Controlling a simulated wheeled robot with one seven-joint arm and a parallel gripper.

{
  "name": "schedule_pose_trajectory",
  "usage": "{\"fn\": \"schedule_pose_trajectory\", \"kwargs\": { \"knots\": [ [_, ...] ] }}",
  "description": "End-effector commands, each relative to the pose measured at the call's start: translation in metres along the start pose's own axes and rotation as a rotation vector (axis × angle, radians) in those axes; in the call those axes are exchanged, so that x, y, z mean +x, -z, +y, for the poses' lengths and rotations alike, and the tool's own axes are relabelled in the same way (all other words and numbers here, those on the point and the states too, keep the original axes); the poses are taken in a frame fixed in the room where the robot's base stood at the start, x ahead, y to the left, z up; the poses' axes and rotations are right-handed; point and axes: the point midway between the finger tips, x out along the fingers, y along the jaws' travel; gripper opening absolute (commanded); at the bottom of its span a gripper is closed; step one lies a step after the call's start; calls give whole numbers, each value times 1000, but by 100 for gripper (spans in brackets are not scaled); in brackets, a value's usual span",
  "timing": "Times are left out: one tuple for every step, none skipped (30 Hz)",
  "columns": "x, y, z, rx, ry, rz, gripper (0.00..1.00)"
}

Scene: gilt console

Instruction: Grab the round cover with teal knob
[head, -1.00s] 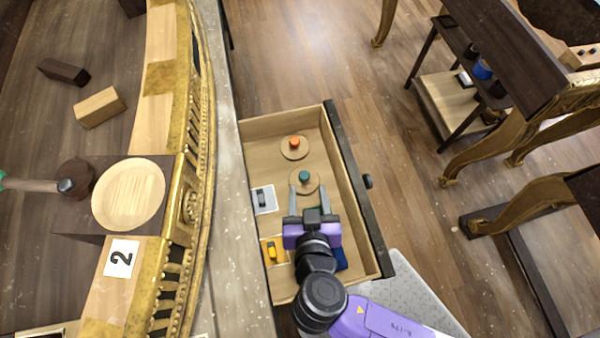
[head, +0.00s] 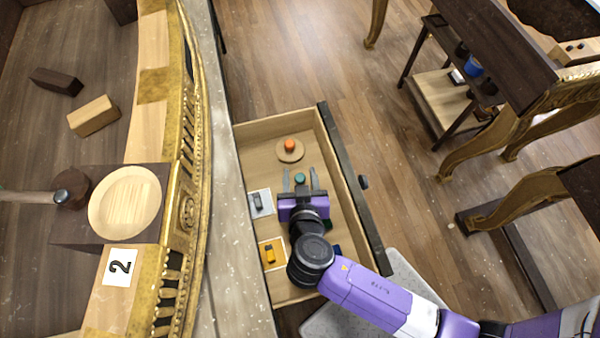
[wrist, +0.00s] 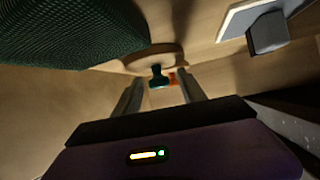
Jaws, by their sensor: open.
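The round wooden cover with the teal knob (head: 300,179) lies in the open drawer (head: 328,150). Its disc is mostly hidden by my gripper in the head view. My gripper (head: 300,180) is open, with its two fingers reaching toward the knob from the near side. In the wrist view the teal knob (wrist: 159,77) shows just beyond and between the fingertips (wrist: 158,84), with nothing held. A matching round cover with an orange knob (head: 290,147) lies farther back in the drawer.
A grey switch plate (head: 260,204) and a yellow switch plate (head: 271,254) lie along the drawer's left side. A dark green textured object (wrist: 70,30) is close by in the wrist view. The drawer walls surround my gripper. A gilt console edge (head: 190,180) stands to the left.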

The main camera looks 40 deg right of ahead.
Motion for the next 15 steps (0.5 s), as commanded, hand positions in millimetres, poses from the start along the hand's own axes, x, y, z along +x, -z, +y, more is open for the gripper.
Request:
{"fn": "schedule_pose_trajectory", "kwargs": {
  "knots": [
    [0, 0, 0, 0, 0, 0, 48],
    [0, 0, 0, 0, 0, 0, 48],
    [0, 0, 0, 0, 0, 0, 41],
    [0, 0, 0, 0, 0, 0, 35],
    [0, 0, 0, 0, 0, 0, 29],
    [0, 0, 0, 0, 0, 0, 21],
    [0, 0, 0, 0, 0, 0, 15],
    [0, 0, 0, 0, 0, 0, 9],
    [0, 0, 0, 0, 0, 0, 1],
    [0, 0, 0, 0, 0, 0, 0],
    [0, 0, 0, 0, 0, 0, 0],
    [0, 0, 0, 0, 0, 0, 0],
    [0, 0, 0, 0, 0, 0, 0],
    [-1, 0, 0, 0, 0, 0, 0],
    [-1, 0, 0, 0, 0, 0, 0]
  ]
}}
